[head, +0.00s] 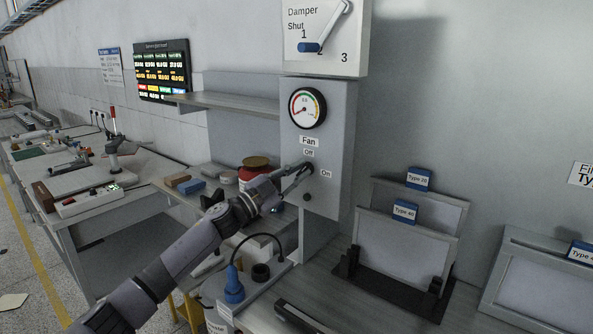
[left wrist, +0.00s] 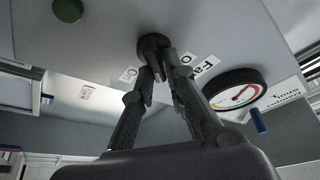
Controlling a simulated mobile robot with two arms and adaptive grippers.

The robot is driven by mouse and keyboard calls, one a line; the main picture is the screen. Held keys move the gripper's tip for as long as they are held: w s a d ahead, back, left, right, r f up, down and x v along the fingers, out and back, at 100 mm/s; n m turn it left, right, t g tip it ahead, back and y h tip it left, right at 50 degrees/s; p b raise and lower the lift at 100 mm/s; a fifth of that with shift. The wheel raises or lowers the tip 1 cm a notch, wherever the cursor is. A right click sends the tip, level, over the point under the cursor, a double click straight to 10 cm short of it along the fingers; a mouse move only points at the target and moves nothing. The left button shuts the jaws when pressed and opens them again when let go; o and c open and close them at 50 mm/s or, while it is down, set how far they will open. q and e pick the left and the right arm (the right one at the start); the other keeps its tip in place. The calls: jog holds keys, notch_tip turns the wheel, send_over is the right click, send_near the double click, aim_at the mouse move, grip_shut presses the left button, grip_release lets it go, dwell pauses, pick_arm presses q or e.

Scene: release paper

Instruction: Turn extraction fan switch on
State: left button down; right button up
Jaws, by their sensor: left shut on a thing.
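The fan switch (head: 309,168) is a dark round knob on the grey control box, below the "Fan" label (head: 309,141). "Off" is printed above it and "On" to its right. My left gripper (head: 302,171) reaches the switch from the lower left, and its fingers partly cover it. In the left wrist view, the fingertips (left wrist: 162,72) are shut on the dark knob (left wrist: 151,43), with the "Fan" label (left wrist: 207,64) beside it. Which label the knob points to is hard to tell. My right gripper is not in view.
A gauge (head: 307,108) sits above the switch and a damper panel with a blue-tipped lever (head: 309,47) above that. A dark green button (left wrist: 67,10) is near the knob. A shelf (head: 230,102) juts out left of the box; framed panels (head: 405,245) stand to the right.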

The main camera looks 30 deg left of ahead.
pick_arm(q)
jog(key=m, duration=0.2)
jog(key=m+g+p, duration=0.1)
jog(key=shift+d+r+m+h, duration=0.1)
jog(key=shift+r+m+h, duration=0.15)
jog(key=shift+m+h, duration=0.05)
jog(key=m+g+p, duration=0.1)
jog(key=m+p, duration=0.1)
jog(key=m, duration=0.1)
jog(key=shift+f+m+g+h, duration=0.1)
jog(key=shift+m+g+h, duration=0.2)
jog(key=shift+m+g, duration=0.1)
jog(key=shift+d+f+m+g+p, duration=0.15)
jog(key=shift+m+g+p, duration=0.3)
jog(key=shift+m, duration=0.4)
jog(key=shift+a+f+m+g+p, duration=0.1)
jog(key=shift+m+g+p, duration=0.15)
jog(key=shift+m+p, duration=0.45)
jog(key=shift+m, duration=0.25)
jog(key=shift+f, duration=0.1)
jog(key=c, duration=1.9)
grip_release()
jog(key=shift+o, duration=1.2)
jog(key=shift+w+d, duration=0.15)
jog(key=shift+w, duration=0.05)
